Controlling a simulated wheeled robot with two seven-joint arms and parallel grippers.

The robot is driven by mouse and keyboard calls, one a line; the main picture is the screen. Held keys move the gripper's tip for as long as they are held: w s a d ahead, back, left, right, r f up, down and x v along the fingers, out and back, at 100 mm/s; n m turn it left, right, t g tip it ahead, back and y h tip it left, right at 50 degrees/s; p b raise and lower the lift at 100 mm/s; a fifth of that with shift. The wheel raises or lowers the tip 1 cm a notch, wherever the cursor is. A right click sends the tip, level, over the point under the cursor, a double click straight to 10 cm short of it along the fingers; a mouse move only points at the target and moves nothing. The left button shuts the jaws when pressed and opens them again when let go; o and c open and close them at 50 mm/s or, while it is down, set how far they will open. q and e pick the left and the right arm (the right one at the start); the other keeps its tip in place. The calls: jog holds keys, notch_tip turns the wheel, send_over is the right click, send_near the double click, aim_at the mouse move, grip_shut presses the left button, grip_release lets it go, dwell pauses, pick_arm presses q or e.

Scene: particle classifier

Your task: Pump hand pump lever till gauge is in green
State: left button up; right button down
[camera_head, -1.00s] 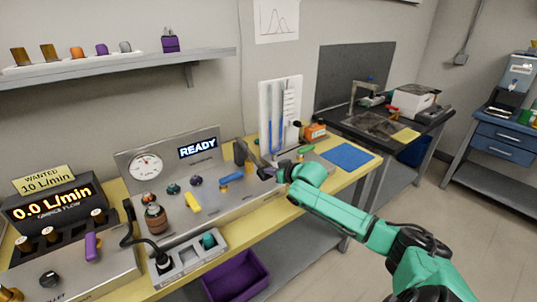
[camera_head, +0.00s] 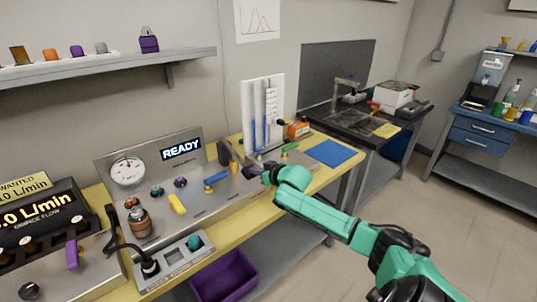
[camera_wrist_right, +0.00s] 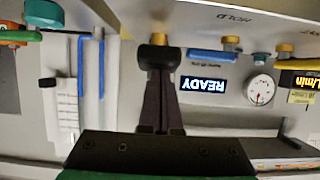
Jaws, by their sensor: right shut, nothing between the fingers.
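The pump lever, a dark upright handle (camera_head: 224,152), stands at the right end of the grey panel. In the right wrist view, its black end (camera_wrist_right: 158,53) with an orange part behind shows just beyond my fingertips. My right gripper (camera_head: 250,172) is shut and empty, close to the right of the lever; I cannot tell whether it touches it. It also shows in the right wrist view (camera_wrist_right: 160,80). The round white gauge (camera_head: 127,171) with a red needle is at the panel's left; its green zone is too small to make out. My left gripper is not in view.
A lit READY display (camera_head: 182,149) is beside the gauge. A white stand with blue tubes (camera_head: 262,115) rises behind my gripper. Knobs and a blue handle (camera_head: 217,178) stick out of the panel. A blue mat (camera_head: 328,153) lies to the right.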

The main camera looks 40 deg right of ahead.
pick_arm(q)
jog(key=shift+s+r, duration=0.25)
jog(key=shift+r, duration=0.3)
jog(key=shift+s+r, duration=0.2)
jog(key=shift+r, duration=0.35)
pick_arm(e)
jog(key=w+r+v, duration=0.1)
jog(key=r+v, duration=0.1)
jog(key=v, duration=1)
jog(key=shift+r, duration=0.1)
